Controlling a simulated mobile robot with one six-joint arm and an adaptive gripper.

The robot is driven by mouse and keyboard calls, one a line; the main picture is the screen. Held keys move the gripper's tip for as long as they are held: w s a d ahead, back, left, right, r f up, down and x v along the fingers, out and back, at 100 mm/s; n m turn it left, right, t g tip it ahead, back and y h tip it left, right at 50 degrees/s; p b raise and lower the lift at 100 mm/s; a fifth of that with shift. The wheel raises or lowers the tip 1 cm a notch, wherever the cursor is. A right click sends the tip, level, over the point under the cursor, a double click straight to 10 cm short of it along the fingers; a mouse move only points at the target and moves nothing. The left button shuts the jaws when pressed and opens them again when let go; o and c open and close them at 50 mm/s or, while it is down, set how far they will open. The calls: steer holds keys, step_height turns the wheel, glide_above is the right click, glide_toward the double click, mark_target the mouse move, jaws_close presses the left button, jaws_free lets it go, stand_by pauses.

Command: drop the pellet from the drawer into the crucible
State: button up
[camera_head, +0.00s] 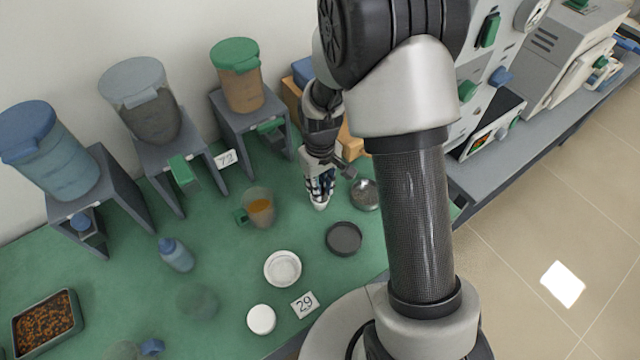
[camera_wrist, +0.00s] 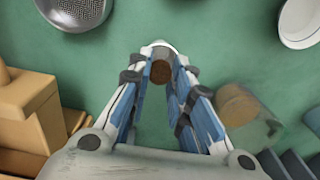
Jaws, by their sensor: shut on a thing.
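My gripper (camera_head: 320,203) points down above the green bench, between the beaker and the metal strainer. In the wrist view my gripper (camera_wrist: 161,58) is shut on the pellet (camera_wrist: 160,72), a small dark brown round thing between its fingertips. The pellet is hidden in the head view. A white round dish (camera_head: 283,268), which looks like the crucible, stands open on the bench, apart from my gripper; it also shows at the top right of the wrist view (camera_wrist: 301,22). The tan wooden drawer unit (camera_wrist: 25,105) is partly cut off at left; its inside is hidden.
A beaker of orange liquid (camera_head: 258,207) stands close by on the left. A metal strainer (camera_head: 364,194) and a dark round dish (camera_head: 343,239) lie near my gripper. Lidded bins stand behind.

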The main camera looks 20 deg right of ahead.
steer(key=o, duration=0.8)
steer(key=shift+c, duration=0.2)
stand_by(0.3)
steer(key=shift+r, duration=0.1)
steer(key=shift+r+p, duration=2.3)
steer(key=shift+r, duration=0.6)
